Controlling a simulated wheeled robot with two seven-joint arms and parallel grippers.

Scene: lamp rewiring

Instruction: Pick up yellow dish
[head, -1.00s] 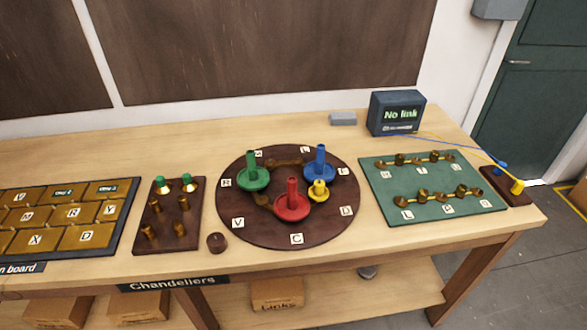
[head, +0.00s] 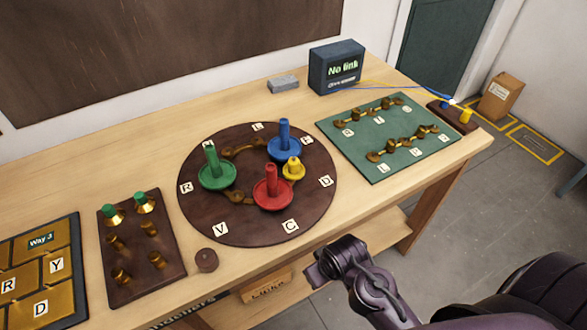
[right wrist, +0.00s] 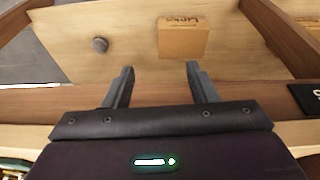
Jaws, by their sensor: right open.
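The yellow dish (head: 293,172) is small, with a short upright stem. It sits on the dark round board (head: 215,225), close beside the red dish (head: 271,192) and in front of the blue dish (head: 284,146). A green dish (head: 214,172) stands at the board's left. My right gripper (right wrist: 158,72) is open and empty in the right wrist view, pointing toward the lower shelf. In the head view my right arm is in front of the table's front edge, below and right of the board, clear of the yellow dish. My left gripper is not in view.
A peg board (head: 150,275) with green-topped pegs and a gold-tiled panel (head: 35,262) lie left. A small brown knob (head: 206,260) sits near the front edge. A green board (head: 420,160) and a "No link" monitor (head: 337,68) stand right. A box (right wrist: 182,37) lies on the shelf.

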